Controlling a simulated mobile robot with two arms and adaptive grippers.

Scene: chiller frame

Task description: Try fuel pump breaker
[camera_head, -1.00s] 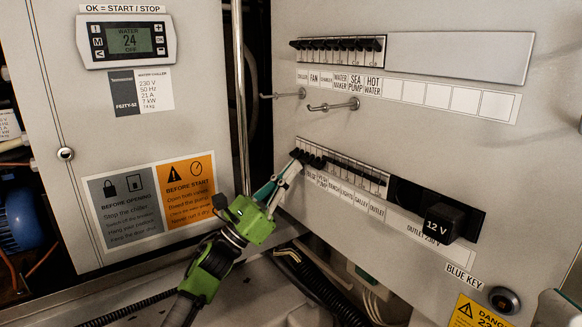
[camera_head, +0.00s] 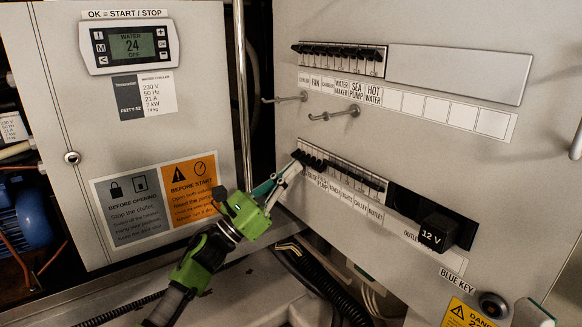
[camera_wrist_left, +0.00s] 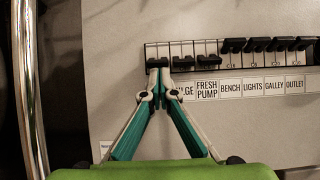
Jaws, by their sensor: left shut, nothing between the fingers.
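The lower breaker row (camera_head: 345,175) is on the grey panel, with black levers and labels below. In the left wrist view its three leftmost levers sit lower than the others (camera_wrist_left: 265,44). The readable labels run from a partly covered "…LGE" and "FRESH PUMP" (camera_wrist_left: 207,90) to "OUTLET". No fuel pump label is readable; my fingers cover the left end of the label strip. My left gripper (camera_head: 297,168) is shut and empty, its fingertips (camera_wrist_left: 158,82) at the leftmost breaker lever (camera_wrist_left: 157,64). I cannot tell whether they touch it. My right gripper is out of view.
An upper breaker row (camera_head: 338,56) and two metal hooks (camera_head: 335,114) are above. A black 12 V plug (camera_head: 438,232) juts out at right. A vertical metal pipe (camera_head: 242,110) stands left of the panel, beside the chiller door (camera_head: 210,90). Black hoses (camera_head: 320,285) run below.

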